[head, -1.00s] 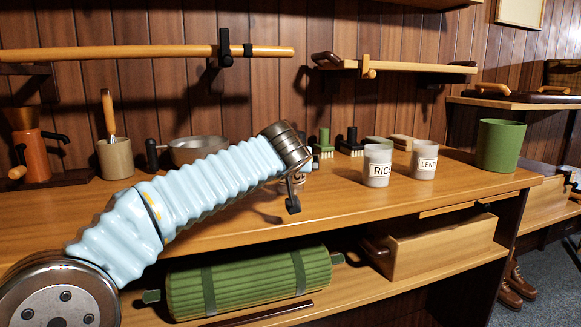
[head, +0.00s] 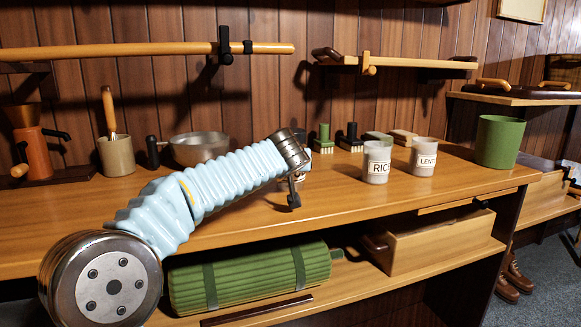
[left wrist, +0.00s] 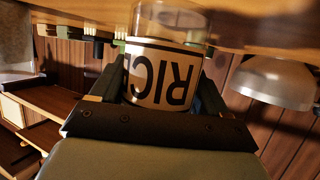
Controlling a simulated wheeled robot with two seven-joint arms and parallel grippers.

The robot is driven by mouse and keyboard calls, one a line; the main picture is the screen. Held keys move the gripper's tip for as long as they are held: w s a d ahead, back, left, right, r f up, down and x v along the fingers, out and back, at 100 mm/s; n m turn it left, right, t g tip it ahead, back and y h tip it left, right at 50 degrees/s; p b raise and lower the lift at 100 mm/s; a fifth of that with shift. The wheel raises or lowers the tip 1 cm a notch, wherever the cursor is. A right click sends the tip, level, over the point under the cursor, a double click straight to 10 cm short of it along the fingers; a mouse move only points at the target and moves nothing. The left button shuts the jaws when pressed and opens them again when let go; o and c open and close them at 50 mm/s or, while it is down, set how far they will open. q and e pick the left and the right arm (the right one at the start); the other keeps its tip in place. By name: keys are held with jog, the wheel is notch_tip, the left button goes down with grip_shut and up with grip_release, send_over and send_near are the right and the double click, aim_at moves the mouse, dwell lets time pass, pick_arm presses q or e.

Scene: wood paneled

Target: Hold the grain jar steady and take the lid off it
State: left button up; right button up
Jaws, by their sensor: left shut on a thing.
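A jar labelled RICE (left wrist: 165,75) shows upside down in the left wrist view, with a clear end against the wooden counter. My left gripper (left wrist: 158,92) is shut on its sides, one finger on each side of the label. In the head view my left gripper (head: 293,192) is low over the counter and mostly covers this jar. The lid end of the held jar is hidden behind the gripper, so I cannot tell whether a lid is on it. My right gripper is not in view.
Another jar labelled RICE (head: 377,162) and a lentil jar (head: 424,157) stand to the right, then a green pot (head: 499,142). A metal pan (head: 199,148) is left behind my arm. Small brushes (head: 323,139) stand behind. The counter's front right (head: 400,195) is clear.

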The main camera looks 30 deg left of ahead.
aim_at(290, 130)
pick_arm(q)
jog(key=c, duration=0.4)
notch_tip(290, 130, up, 10)
jog(key=shift+r+p, duration=0.1)
jog(key=shift+p, duration=1.05)
jog(key=shift+c, duration=0.2)
jog(key=o, duration=0.7)
jog(key=c, duration=1)
